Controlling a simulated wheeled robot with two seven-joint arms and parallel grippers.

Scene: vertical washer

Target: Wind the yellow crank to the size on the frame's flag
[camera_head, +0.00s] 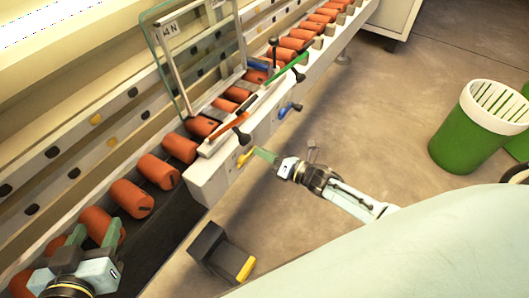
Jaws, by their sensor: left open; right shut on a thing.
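The frame (166,60) stands upright on the conveyor and holds a pane of glass. Its flag (167,30) at the upper left carries a marking that seems to read "4N", small and partly unclear. My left gripper (95,236) is at the lower left over the orange rollers, open and empty.
Orange rollers (132,198) line the conveyor. A blue crank (290,108), an orange-red bar (229,126) and a green bar (287,68) are near the housing. A dark block with a yellow edge (211,246) is on the floor. A green bin (462,142) stands right.

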